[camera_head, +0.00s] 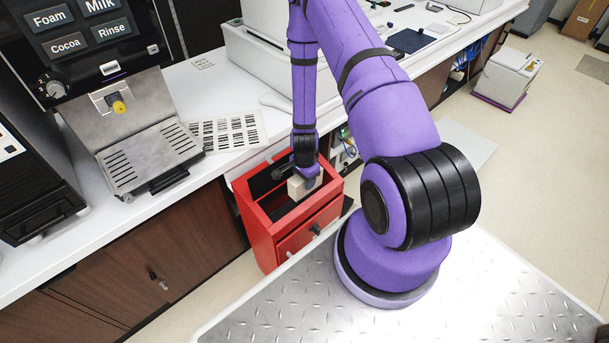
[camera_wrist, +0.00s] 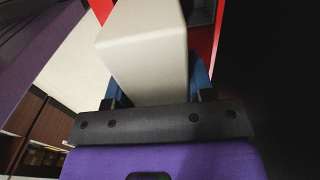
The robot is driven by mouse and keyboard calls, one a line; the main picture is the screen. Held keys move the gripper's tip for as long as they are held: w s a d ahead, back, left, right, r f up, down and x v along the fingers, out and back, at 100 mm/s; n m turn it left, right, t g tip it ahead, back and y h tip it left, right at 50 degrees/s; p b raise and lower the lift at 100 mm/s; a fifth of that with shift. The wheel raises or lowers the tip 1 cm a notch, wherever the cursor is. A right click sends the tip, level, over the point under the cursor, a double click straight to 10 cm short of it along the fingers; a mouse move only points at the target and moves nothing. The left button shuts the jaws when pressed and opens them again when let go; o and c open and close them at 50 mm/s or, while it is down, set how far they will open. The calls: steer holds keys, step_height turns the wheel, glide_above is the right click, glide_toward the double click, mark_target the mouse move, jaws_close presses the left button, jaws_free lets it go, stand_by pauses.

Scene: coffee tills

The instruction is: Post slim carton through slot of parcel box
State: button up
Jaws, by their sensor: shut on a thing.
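The parcel box (camera_head: 288,247) is red and stands on the floor in front of the counter, with a dark opening in its top and a knob on its front. My gripper (camera_head: 304,176) is over the right part of the box top, shut on the slim carton (camera_head: 298,188), which is pale beige. In the wrist view the carton (camera_wrist: 147,55) fills the space between the blue fingers of my gripper (camera_wrist: 153,90). A strip of the red box shows behind it. Whether the carton's lower end is inside the opening cannot be told.
A white counter (camera_head: 240,100) with wooden cabinets runs behind and left of the box. A coffee machine (camera_head: 135,140) and a printed sheet (camera_head: 228,132) are on it. My purple arm hides part of the counter. Floor at right is mostly clear, with a white bin (camera_head: 506,78) farther back.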

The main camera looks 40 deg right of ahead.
steer(key=shift+f, duration=0.25)
steer(key=o, duration=1)
steer(key=shift+r, duration=0.1)
step_height(320, 180, up, 11)
steer(key=shift+f, duration=0.2)
stand_by(0.8)
